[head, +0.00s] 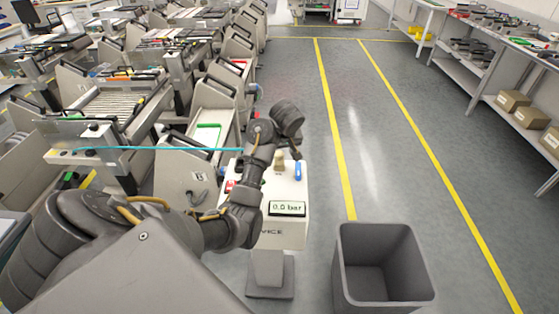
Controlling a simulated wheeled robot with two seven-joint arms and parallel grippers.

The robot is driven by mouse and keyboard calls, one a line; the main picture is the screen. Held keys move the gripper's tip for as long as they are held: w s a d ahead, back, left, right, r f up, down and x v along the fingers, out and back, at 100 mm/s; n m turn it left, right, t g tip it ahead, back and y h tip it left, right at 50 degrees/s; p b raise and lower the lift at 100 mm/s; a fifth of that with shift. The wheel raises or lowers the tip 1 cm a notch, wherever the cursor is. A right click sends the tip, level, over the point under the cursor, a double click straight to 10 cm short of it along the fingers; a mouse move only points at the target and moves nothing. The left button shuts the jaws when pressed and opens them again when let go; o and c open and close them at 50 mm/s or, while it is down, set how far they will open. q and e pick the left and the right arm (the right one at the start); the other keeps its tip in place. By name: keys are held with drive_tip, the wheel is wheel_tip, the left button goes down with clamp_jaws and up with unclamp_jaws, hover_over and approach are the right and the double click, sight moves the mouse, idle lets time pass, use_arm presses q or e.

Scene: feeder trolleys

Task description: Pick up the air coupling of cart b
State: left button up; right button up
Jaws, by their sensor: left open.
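My left arm reaches in from the lower left, and its dark wrist bends down over a white service unit (290,232) with a display reading 0.0 bar. My left gripper (296,153) is small and partly hidden by the wrist; it looks empty, with its jaws open above the unit's top. A blue upright piece (298,171) and a tan piece (279,161) stand on the unit just below it. A thin cyan hose (160,149) runs from a cart at left to behind my forearm. I cannot tell which piece is cart b's air coupling. My right gripper is not in view.
Feeder trolleys (203,132) crowd the left side. A grey open bin (345,285) stands right of the unit, and a grey pedal-like block (270,273) lies in front of it. The floor between the yellow lines is clear. Shelves with boxes (529,117) line the right.

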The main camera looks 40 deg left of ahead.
sight(279, 154)
use_arm(q)
drive_tip(key=x, duration=0.3)
drive_tip(key=shift+a+f, duration=0.15)
drive_tip(key=shift+f, duration=0.05)
clamp_jaws()
drive_tip(key=shift+r, duration=0.1)
